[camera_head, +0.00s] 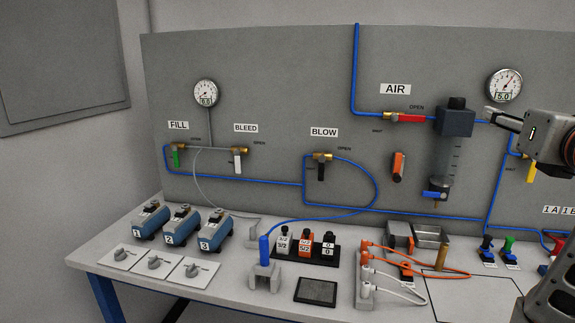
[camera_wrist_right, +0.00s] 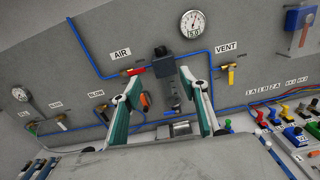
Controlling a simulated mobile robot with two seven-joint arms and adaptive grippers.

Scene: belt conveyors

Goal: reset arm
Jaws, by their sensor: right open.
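My right gripper (camera_head: 490,115) reaches in from the right edge in the head view, in front of the upright panel and near the dark filter unit (camera_head: 455,118). In the right wrist view my right gripper (camera_wrist_right: 166,84) shows two fingers spread wide apart with nothing between them. The panel with the filter unit (camera_wrist_right: 184,72) stands beyond the fingers. Part of my right arm fills the lower right of the head view. My left gripper is in neither view.
The grey panel (camera_head: 270,80) carries blue tubing, valves and gauges.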

